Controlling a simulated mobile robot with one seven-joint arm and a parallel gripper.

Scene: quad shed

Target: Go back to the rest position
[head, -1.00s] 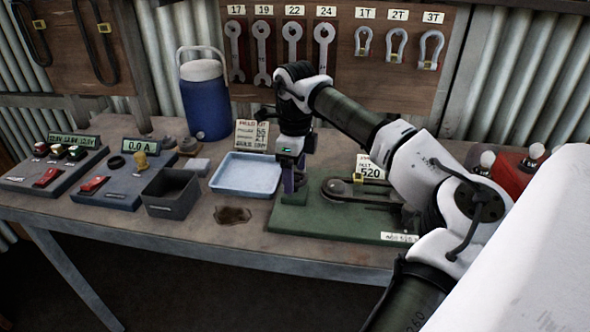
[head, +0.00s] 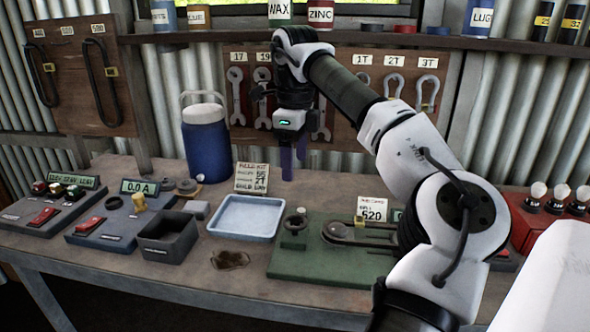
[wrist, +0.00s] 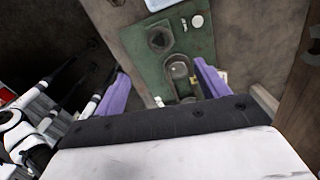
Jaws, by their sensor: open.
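My gripper (head: 294,165) hangs in the air above the back of the bench, in front of the wrench board, with its purple fingers pointing down. In the wrist view its two purple fingers (wrist: 163,88) stand wide apart with nothing between them. Below it on the bench is a green base plate (head: 300,266) that carries a belt-like loop on pulleys (head: 350,234). The plate also shows below the fingers in the wrist view (wrist: 145,45). My arm hides the plate's right end in the head view.
A blue tray (head: 243,234), a dark open box (head: 166,252) and a blue jug (head: 206,150) stand left of the plate. Wrenches (head: 237,95) and shackles hang behind my gripper. A shelf (head: 400,40) with cans runs above. A red unit with bulbs (head: 530,222) is at right.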

